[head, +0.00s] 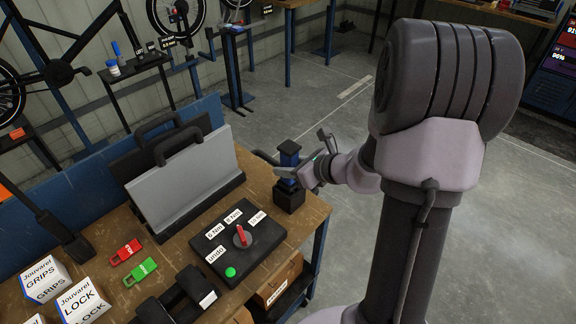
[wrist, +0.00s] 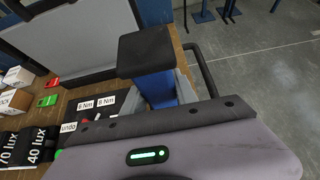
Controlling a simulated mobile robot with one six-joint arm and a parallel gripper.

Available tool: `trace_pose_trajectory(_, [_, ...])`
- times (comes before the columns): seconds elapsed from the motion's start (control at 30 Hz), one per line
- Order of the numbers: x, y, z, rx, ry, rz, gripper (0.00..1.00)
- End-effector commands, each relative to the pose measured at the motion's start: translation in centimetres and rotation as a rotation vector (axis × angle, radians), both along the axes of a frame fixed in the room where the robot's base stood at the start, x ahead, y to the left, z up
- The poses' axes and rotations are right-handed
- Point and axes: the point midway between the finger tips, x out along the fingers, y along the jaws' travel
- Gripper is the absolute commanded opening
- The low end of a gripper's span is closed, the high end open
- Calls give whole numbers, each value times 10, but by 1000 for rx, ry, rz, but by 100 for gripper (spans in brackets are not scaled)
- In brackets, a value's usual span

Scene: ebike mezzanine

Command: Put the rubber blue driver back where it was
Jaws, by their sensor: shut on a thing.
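The blue driver (head: 289,159) stands upright at the right end of the wooden bench. It has a blue body and a dark top. In the wrist view its black square cap (wrist: 147,50) and blue shaft show close up. My gripper (head: 303,175) comes from the right and is shut on the driver's blue body. A black block (head: 289,196) shows directly below the driver at the bench edge. I cannot tell whether the driver rests in that block or is apart from it. The lower end of the driver is hidden.
A black torque box (head: 262,250) with a red knob, a green button and labels lies in front. A grey panel in a black stand (head: 187,180) is behind left. Red (head: 126,251) and green (head: 141,271) tags lie left. A dark curved bar (wrist: 200,67) is beside the driver.

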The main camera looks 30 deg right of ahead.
Motion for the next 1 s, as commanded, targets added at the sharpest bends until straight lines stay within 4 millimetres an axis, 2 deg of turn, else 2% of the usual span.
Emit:
trace_pose_trajectory(0.67, [0,0,-11,0,-1,0,0])
trace_pose_trajectory(0.7, [0,0,-12,0,-1,1,36])
trace_pose_trajectory(0.8, [0,0,-11,0,-1,1,56])
trace_pose_trajectory(0.83, [0,0,-11,0,-1,1,60])
trace_pose_trajectory(1.0, [0,0,-11,0,-1,1,60])
